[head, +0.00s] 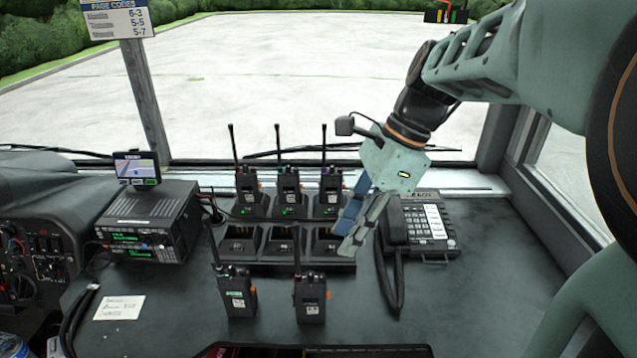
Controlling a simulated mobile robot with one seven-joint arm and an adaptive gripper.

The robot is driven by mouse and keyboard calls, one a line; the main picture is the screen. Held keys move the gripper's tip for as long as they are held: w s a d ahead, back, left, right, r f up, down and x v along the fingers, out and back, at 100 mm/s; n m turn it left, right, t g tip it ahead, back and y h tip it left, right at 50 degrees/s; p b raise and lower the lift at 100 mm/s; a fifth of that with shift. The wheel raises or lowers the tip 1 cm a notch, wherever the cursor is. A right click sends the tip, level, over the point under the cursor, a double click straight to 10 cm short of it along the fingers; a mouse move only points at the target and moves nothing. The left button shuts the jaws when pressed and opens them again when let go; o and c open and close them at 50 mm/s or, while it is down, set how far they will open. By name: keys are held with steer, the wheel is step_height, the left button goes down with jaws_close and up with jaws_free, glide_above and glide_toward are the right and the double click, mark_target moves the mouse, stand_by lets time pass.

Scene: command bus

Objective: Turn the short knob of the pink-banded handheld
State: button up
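Two black handhelds stand on the dark desk in front of the charger: a left one (237,293) and a right one (310,298). Three more, a left (247,188), a middle (288,190) and a right one (331,190), sit upright in the charger's back row, antennas up. A pink band cannot be made out on any of them. The short knobs on their tops are too small to tell apart. My gripper (345,238) hangs at the right end of the charger, fingers pointing down and left. Its fingers look apart, with nothing seen between them.
The charger (285,262) has empty front pockets. A desk phone (430,225) with a corded handset is right of my gripper. A radio unit (150,230) with a small screen is at left. A paper note (119,307) lies front left. The desk's right front is clear.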

mark_target(322, 276)
steer(key=b+x, duration=0.1)
steer(key=x, duration=0.8)
steer(key=shift+w+b, duration=0.1)
steer(key=shift+b, duration=0.25)
steer(key=shift+c, duration=0.4)
jaws_close()
